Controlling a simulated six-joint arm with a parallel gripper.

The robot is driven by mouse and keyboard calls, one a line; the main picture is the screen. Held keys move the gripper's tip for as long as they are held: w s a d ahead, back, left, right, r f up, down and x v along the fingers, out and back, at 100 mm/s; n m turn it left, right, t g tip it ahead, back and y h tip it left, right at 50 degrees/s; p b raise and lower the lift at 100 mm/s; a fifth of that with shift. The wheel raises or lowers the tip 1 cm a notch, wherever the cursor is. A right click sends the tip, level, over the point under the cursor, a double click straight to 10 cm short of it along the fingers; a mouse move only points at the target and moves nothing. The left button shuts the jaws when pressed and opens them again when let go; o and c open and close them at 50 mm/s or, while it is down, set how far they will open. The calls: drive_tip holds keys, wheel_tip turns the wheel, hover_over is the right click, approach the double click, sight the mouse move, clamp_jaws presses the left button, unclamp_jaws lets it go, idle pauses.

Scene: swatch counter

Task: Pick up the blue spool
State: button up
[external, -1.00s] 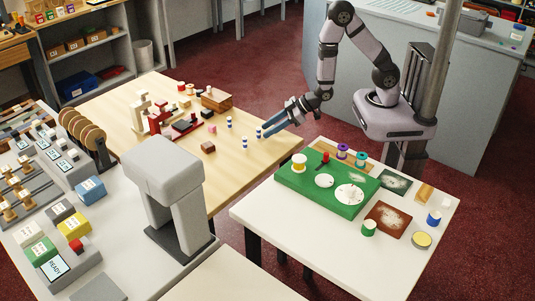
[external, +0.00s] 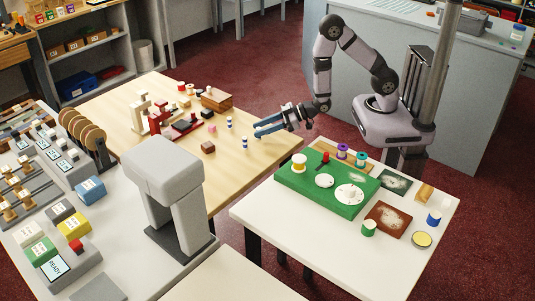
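The blue spool (external: 433,218), a short blue cylinder with a white top, stands upright near the right edge of the white table (external: 265,212). My gripper (external: 257,129) is well to its left, over the right side of the wooden table (external: 130,95). Its two blue-grey fingers point left and look apart, with no held thing visible between them. Small blue-and-white striped pieces stand left of the fingers, one farther back (external: 229,122) and one nearer (external: 245,141). The fingers may hide another such piece.
A green board (external: 290,183) with a yellow spool (external: 299,163) lies on the white table. A purple spool (external: 343,150), a teal spool (external: 361,159), a green spool (external: 368,228) and a yellow-topped tin (external: 422,240) are nearby. A grey arch-like block (external: 165,165) stands in front.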

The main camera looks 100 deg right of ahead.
sight(250, 139)
drive_tip(key=shift+p+x, duration=0.9)
drive_tip(key=shift+x, duration=1.7)
drive_tip(key=shift+f, duration=0.1)
drive_tip(key=shift+c, duration=0.2)
clamp_jaws()
